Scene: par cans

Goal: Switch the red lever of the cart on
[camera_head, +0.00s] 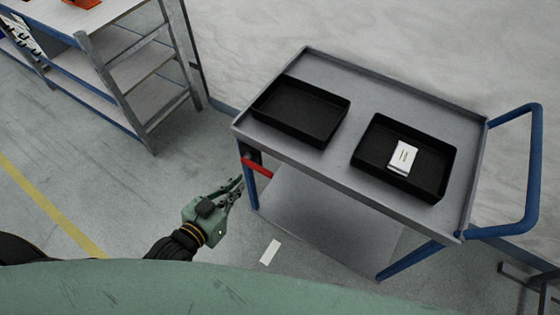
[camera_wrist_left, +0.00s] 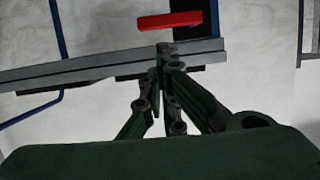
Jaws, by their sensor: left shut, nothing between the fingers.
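The cart (camera_head: 325,62) is grey with blue legs and a blue push handle on its right. Its red lever (camera_head: 257,167) sits at the front left corner, just under the top tray, on a dark plate. My left gripper (camera_head: 240,184) is shut and empty, a little below and left of the lever in the head view. In the left wrist view the red lever (camera_wrist_left: 170,20) lies roughly level across the top, beyond the closed fingertips (camera_wrist_left: 163,46). I cannot tell whether the fingers touch it. My right gripper is not in view.
Two black trays lie on the cart top, an empty one (camera_head: 259,108) and one (camera_head: 452,165) holding a white box (camera_head: 402,157). A grey shelf unit (camera_head: 150,85) stands at the upper left. A white slip (camera_head: 270,251) lies on the floor.

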